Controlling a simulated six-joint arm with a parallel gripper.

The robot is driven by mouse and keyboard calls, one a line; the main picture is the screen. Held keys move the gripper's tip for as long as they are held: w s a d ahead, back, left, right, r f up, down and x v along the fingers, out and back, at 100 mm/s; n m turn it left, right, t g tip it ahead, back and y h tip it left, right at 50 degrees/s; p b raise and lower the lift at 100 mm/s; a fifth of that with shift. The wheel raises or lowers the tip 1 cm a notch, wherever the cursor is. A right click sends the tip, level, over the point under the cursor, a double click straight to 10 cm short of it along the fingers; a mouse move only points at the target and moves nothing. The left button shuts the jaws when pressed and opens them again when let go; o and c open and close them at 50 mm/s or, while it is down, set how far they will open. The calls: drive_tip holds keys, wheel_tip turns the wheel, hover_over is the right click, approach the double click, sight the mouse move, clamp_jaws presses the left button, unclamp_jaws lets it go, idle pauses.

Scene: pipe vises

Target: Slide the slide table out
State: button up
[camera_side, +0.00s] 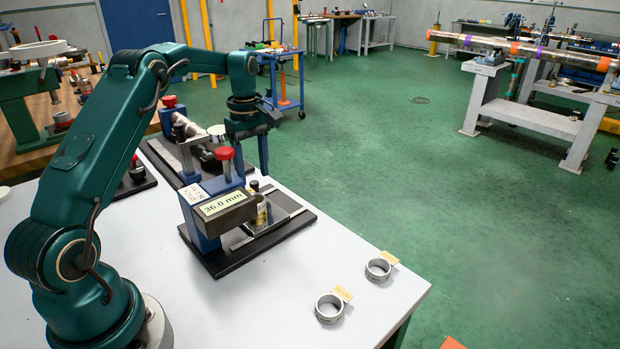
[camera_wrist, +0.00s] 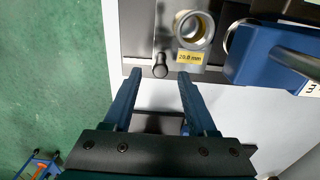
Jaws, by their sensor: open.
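The ring bears a yellow tag that seems to read 29.0 mm. A small dark handle knob (camera_wrist: 160,67) sticks up at the plate's near edge in the wrist view. My gripper (camera_wrist: 160,78) is open and empty. Its two fingertips are to either side of the knob, just short of it. In the side view my gripper (camera_side: 262,172) hangs behind the gauge head.
Two loose tagged rings, one nearer (camera_side: 330,308) and one farther (camera_side: 379,269), stand at the white table's right corner. A second blue fixture with a red knob (camera_side: 169,102) is behind the gauge. Green floor (camera_side: 450,230) lies beyond the table edge.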

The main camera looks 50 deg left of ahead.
drive_tip(key=shift+r, duration=0.85)
